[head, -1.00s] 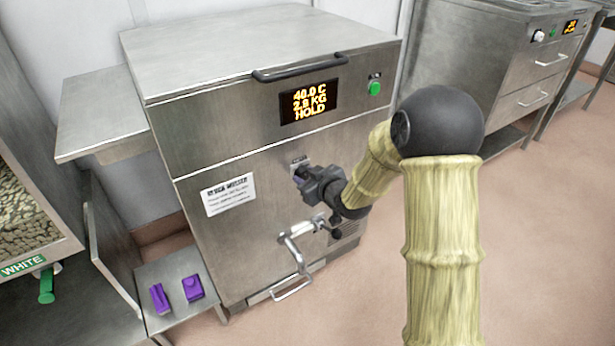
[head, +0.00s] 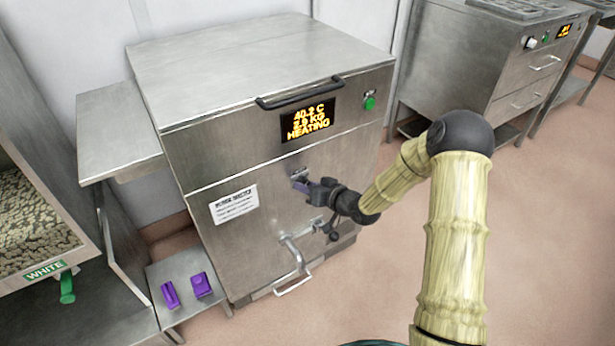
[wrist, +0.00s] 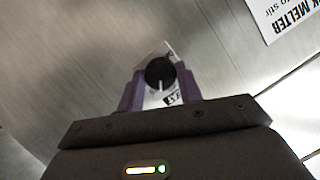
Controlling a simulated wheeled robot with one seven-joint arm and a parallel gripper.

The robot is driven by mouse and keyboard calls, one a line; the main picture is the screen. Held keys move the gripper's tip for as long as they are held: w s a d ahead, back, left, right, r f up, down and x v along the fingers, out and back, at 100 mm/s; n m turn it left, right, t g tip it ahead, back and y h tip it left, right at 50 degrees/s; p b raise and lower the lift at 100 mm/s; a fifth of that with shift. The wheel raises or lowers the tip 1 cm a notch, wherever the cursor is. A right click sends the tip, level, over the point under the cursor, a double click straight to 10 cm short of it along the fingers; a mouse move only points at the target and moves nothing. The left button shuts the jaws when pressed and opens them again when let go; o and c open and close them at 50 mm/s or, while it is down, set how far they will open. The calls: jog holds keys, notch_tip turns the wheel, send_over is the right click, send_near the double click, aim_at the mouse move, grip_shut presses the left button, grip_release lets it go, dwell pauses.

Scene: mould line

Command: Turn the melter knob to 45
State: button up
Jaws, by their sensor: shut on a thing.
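The melter (head: 230,150) is a steel cabinet, and its display (head: 307,122) reads about 40.2 C with HEATING on its bottom line. The melter knob (wrist: 160,72) is small, round and black with a white pointer line. In the wrist view it sits between the purple fingers of my gripper (wrist: 160,84), which is shut on it. In the head view my gripper (head: 304,184) is against the melter's front below the display and hides the knob. The scale around the knob is mostly covered, so I cannot read its setting.
Below my gripper a tap with a pipe (head: 292,252) sticks out of the melter front. A green button (head: 369,103) is right of the display. Two purple pieces (head: 201,285) lie on a low shelf at left, beside the WHITE bin (head: 45,271). Floor at right is clear.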

jog(key=shift+f+m+g+y+p, duration=0.1)
jog(key=shift+m+g+y+p, duration=0.2)
jog(key=shift+m+y+p, duration=1.05)
jog(key=shift+m+h, duration=0.35)
jog(key=shift+m, duration=0.1)
jog(key=o, duration=1)
jog(key=shift+d+p, duration=0.1)
jog(key=shift+p, duration=0.2)
jog(key=p+v, duration=0.2)
jog(key=v, duration=1.5)
jog(key=shift+s+d+p, duration=0.15)
jog(key=shift+p, duration=0.2)
